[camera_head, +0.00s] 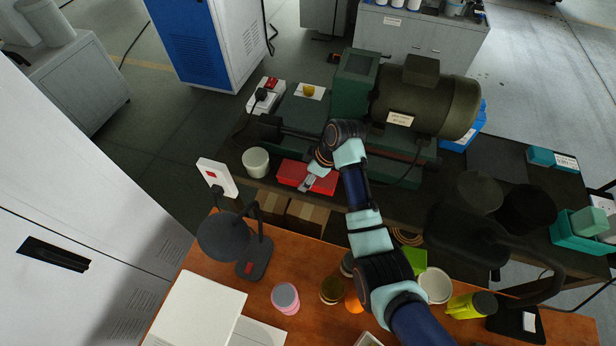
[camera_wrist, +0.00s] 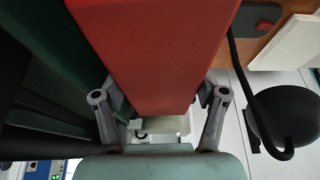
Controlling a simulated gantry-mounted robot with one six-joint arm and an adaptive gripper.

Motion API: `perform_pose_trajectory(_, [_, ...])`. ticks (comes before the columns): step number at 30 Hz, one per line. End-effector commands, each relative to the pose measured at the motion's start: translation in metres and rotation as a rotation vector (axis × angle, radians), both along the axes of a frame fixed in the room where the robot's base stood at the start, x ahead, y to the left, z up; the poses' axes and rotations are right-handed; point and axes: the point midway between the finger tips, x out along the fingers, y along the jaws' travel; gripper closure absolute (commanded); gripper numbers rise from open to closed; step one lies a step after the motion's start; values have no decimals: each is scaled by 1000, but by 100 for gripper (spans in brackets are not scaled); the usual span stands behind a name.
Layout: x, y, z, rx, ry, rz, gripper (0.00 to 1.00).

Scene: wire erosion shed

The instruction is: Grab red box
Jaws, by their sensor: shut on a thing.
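The red box (camera_head: 293,173) is on the dark bench in the head view, in front of the green machine. My gripper (camera_head: 308,183) reaches over it from the right and hides part of it. In the wrist view the red box (camera_wrist: 152,55) fills the upper middle. My gripper's two fingers (camera_wrist: 160,105) stand on either side of it and are shut on it. In the head view I cannot tell whether the box touches the bench or is slightly raised.
A white cup (camera_head: 255,162) stands left of the box. The green machine with its large motor (camera_head: 425,98) stands behind. A black desk lamp (camera_head: 228,238) stands on the wooden table in front. A pink-rimmed cup (camera_head: 285,298) and a yellow-green flashlight (camera_head: 468,305) are also on that table.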

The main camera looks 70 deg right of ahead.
Motion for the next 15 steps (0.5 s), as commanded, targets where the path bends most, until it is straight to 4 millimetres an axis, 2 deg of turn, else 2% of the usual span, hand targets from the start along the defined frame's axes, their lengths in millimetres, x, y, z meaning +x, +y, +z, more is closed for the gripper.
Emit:
perform_pose_trajectory(5, [1, -1, 45, -5, -5, 1, 78])
perform_pose_trajectory(13, [1, -1, 138, -6, -4, 0, 78])
perform_pose_trajectory(15, [0, 0, 167, -1, -1, 0, 78])
